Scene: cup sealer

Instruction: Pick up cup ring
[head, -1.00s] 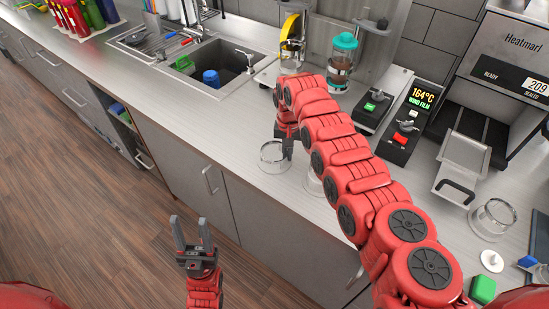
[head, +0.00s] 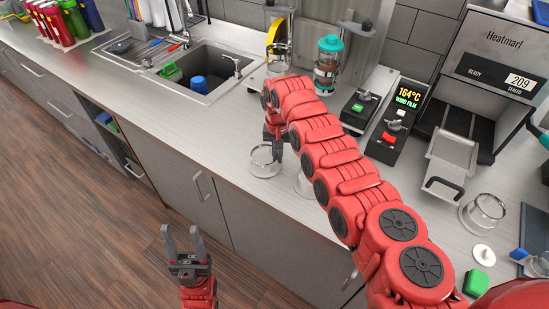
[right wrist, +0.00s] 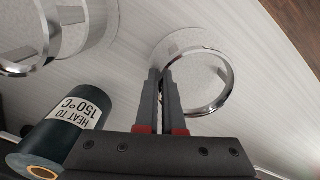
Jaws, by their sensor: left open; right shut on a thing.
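The cup ring (head: 265,161) is a clear, shiny-rimmed ring at the counter's front edge. In the right wrist view its metal rim (right wrist: 226,78) is round and bright, with a pale disc-like area inside it. My right gripper (head: 274,150) reaches down at the ring's right side. In the right wrist view its two fingers (right wrist: 163,82) are close together on the near edge of the rim. I cannot tell whether the ring is clear of the counter. My left gripper (head: 184,243) is open and empty, low over the floor in front of the cabinets.
Another clear ring-like piece (right wrist: 28,58) stands nearby in the right wrist view, beside a dark roll (right wrist: 62,128) labelled "HEAT TO 150°C". The sink (head: 205,80) lies behind left. The sealer (head: 490,75) and its tray (head: 450,160) stand right, near a glass cup (head: 483,213).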

